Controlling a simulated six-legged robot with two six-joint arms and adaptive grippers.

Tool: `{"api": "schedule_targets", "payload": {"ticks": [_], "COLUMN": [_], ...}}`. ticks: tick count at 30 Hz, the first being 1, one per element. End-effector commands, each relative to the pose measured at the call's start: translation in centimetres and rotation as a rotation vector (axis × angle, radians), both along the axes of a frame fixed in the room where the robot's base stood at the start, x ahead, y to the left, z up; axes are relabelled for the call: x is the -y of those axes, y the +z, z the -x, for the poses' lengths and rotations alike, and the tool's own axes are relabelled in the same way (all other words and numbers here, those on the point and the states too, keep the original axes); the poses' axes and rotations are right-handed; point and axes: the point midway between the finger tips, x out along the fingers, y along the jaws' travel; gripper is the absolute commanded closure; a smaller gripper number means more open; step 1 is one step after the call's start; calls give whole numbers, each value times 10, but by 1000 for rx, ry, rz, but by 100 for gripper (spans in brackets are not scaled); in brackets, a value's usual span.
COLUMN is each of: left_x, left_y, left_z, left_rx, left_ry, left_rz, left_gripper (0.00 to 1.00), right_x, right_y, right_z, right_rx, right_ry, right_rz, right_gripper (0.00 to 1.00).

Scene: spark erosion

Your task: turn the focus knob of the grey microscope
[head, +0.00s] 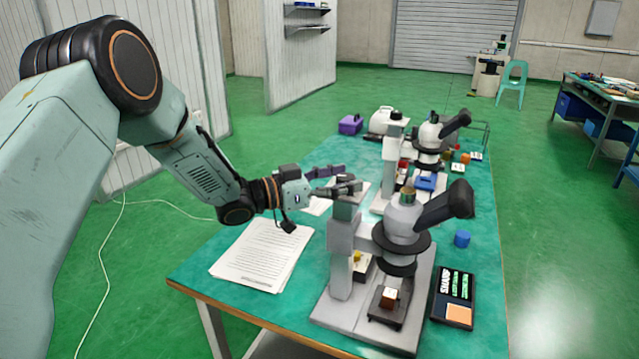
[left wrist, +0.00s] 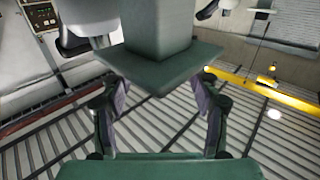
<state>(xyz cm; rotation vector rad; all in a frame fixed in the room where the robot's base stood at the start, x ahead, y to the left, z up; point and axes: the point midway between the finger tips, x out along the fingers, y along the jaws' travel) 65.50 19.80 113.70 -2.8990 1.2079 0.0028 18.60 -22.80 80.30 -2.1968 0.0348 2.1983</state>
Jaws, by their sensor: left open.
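The grey microscope (head: 340,238) stands at the near end of the green-topped table, its black eyepiece tube pointing right. A small brown block (head: 389,297) sits on its stage. My left gripper (head: 343,180) is at the top of its column, on the left side. In the left wrist view, the two fingers of the gripper (left wrist: 161,108) are apart, with a grey-green block and square plate (left wrist: 155,68) in front of and between them. I cannot tell whether they touch it. I cannot make out the focus knob clearly; the gripper covers part of the column top. My right gripper is not in view.
A second, whiter microscope (head: 428,137) stands behind. Printed sheets (head: 262,254) lie left on the table (head: 216,297). A black device with an orange patch (head: 455,297) and a blue cup (head: 462,239) are at the right. A purple box (head: 350,124) stands at the back.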

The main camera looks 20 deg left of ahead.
Motion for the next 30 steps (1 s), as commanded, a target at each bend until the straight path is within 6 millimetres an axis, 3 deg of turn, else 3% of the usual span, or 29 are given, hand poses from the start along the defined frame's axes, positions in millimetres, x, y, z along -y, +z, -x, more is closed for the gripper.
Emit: {"api": "schedule_targets", "payload": {"ticks": [16,30], "left_x": [-62,-77], "left_y": [1,0], "left_z": [61,78], "left_rx": [1,-1], "left_ry": [3,-1], "left_rz": [4,1], "left_gripper": [38,38], "right_x": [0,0], "right_y": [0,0], "right_z": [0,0], "right_rx": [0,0], "right_ry": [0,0], "right_rz": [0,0], "right_gripper": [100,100]}}
